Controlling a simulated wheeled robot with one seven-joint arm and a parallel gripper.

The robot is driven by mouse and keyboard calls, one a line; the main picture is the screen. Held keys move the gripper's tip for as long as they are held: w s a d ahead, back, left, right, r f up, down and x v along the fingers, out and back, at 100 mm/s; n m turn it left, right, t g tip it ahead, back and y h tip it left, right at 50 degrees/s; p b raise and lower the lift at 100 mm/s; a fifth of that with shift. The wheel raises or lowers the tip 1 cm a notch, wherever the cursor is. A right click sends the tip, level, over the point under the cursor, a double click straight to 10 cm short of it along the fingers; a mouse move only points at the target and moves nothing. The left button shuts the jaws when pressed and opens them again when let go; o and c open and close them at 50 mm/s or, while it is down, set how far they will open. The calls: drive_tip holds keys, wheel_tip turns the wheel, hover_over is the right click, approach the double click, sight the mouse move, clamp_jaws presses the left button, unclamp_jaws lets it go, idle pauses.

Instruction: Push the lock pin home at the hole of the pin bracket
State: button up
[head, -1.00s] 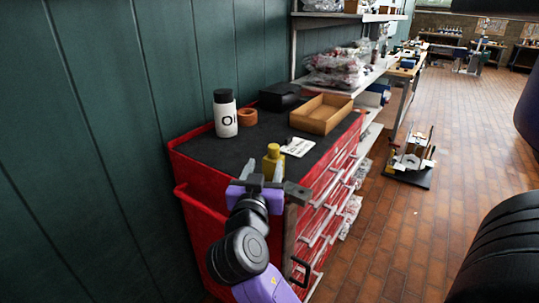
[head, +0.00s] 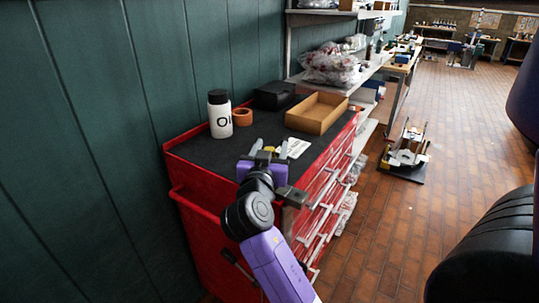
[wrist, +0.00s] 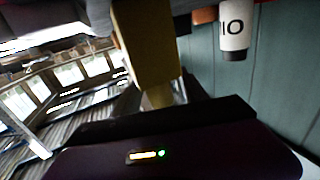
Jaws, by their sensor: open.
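A yellow block-like piece with a narrow stub, which may be the lock pin, shows close in front of my gripper in the wrist view (wrist: 145,45). In the head view my gripper (head: 269,148) is over the near part of the cart top, its grey fingers apart with only a bit of the yellow piece showing between them. I cannot tell whether the fingers touch it. A dark grey block (head: 292,197) on a post stands just right of my wrist at the cart's near edge; I cannot tell whether it is the pin bracket. No hole is visible.
The red cart (head: 180,150) has a dark top carrying a white bottle (head: 220,118), an orange ring (head: 242,117), a black case (head: 275,96), an open brown box (head: 316,113) and a white card (head: 293,147). A green wall borders the left.

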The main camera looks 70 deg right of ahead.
drive_tip(key=shift+d, duration=0.4)
drive_tip(key=shift+c, duration=0.2)
clamp_jaws()
